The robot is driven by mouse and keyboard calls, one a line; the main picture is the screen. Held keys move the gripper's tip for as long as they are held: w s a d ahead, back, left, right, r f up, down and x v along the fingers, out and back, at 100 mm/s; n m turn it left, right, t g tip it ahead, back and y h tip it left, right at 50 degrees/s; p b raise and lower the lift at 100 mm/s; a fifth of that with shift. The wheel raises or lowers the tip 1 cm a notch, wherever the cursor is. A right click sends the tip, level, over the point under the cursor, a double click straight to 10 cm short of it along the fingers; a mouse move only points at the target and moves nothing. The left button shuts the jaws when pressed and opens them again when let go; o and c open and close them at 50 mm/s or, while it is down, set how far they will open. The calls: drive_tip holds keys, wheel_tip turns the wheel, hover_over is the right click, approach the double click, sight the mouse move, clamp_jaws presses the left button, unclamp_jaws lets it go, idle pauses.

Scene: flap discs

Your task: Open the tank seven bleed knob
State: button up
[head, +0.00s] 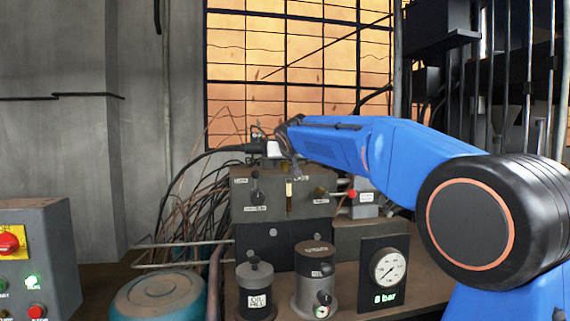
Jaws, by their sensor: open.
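My blue arm reaches in from the right. My gripper (291,158) is small and dark at its far end, above the top of a grey valve block (240,183); its fingers are hard to make out, and it holds nothing that I can see. The block's front has a black knob (257,198), a brass-coloured fitting (320,191) and a red-tipped knob (351,193). A grey canister (309,262) in front carries small knobs on its side (324,297). The labels are too small to read, so I cannot tell which knob is tank seven's bleed.
A teal tank top (157,297) and a grey control box (52,250) are at left. Loose cables (205,205) hang beside the block.

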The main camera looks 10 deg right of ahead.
drive_tip(key=shift+c, duration=0.3)
drive_tip(key=c, duration=1)
drive_tip(key=shift+n+y, duration=0.9)
drive_tip(key=shift+y, duration=0.2)
drive_tip(key=o, duration=1.1)
drive_tip(key=shift+c, duration=0.2)
drive_tip(key=shift+s, duration=0.1)
